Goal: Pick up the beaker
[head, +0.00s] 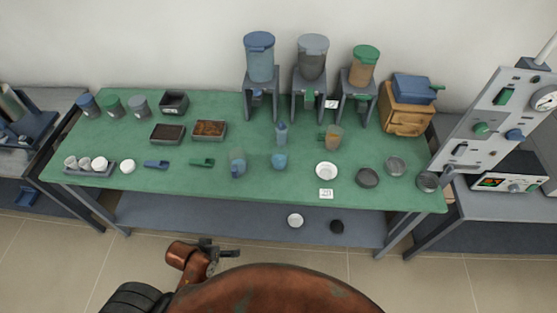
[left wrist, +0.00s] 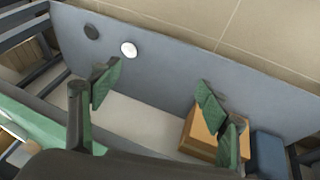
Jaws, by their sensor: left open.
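On the green table, a small bluish see-through vessel (head: 237,162) stands upright near the middle. A see-through jug with brownish contents and a green handle (head: 333,138) stands farther right. I cannot tell for sure which of them is the beaker. My left gripper (head: 207,249) is low in front of the table, close to my body and apart from both vessels. In the left wrist view my left gripper (left wrist: 159,92) is open, its green-padded fingers wide apart with nothing between them. Neither vessel can be made out there. My right gripper is not in view.
The green table (head: 90,150) also holds a blue pot (head: 280,161), a blue bottle (head: 281,134), a white dish (head: 326,171) and dark trays (head: 167,133). Hoppers on stands (head: 312,65) line the back. A lower shelf (head: 190,215) carries a white disc (head: 295,220) and a dark one.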

